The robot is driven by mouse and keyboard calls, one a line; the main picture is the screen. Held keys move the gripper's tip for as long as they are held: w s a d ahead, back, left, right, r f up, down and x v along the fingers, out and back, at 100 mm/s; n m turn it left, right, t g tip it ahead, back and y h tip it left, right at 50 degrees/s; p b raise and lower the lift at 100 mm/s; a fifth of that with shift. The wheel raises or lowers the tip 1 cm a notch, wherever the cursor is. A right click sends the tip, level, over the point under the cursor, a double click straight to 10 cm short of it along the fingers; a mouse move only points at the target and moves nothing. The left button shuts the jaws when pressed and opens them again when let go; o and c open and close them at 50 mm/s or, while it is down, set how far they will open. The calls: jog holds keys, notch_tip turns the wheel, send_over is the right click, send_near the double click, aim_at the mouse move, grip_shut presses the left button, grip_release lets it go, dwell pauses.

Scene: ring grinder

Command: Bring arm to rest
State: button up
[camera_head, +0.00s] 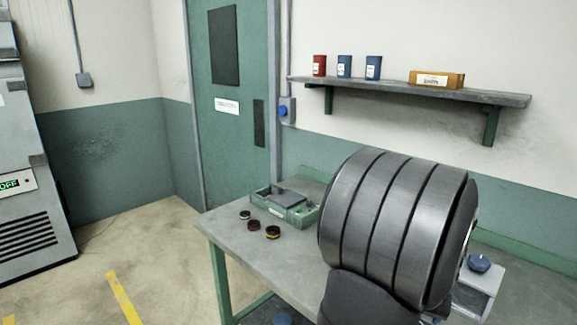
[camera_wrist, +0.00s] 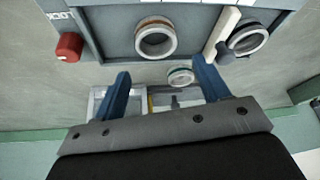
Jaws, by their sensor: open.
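My gripper (camera_wrist: 164,82) shows in the wrist view with two blue fingers wide apart and nothing between them. Beyond the fingers is a grey panel (camera_wrist: 195,22) with a red knob (camera_wrist: 69,46) at its left. A ring with a brown band (camera_wrist: 140,46) is at the panel's middle, and a pale ring with a dark band (camera_wrist: 262,42) is at its right. A smaller ring with a green band (camera_wrist: 180,84) appears between and beyond the fingertips, apart from them as far as I can tell. In the head view my large grey arm links hide part of the bench, and the gripper does not show.
The head view shows a grey bench (camera_head: 238,250) with several small round pieces (camera_head: 273,232) and a green tray (camera_head: 264,205). A wall shelf (camera_head: 390,91) holds red and blue containers and a box. A grey cabinet (camera_head: 25,150) stands left; floor between is open.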

jog(key=s+d+r, duration=0.4)
jog(key=s+r, duration=0.3)
jog(key=s, duration=0.4)
jog(key=w+a+f+m, duration=0.1)
jog(key=w, duration=1.8)
jog(key=w+a+f, duration=0.1)
jog(key=w, duration=0.1)
jog(key=w+a+f, duration=0.4)
jog(key=shift+w+f, duration=0.15)
jog(key=shift+w, duration=0.25)
jog(key=shift+s, duration=0.1)
jog(key=s+d+r, duration=0.3)
jog(key=s, duration=0.6)
jog(key=s+d+r, duration=0.3)
jog(key=s, duration=0.6)
jog(key=shift+s+d+n, duration=0.3)
jog(key=shift+s+d, duration=0.05)
jog(key=shift+s, duration=0.05)
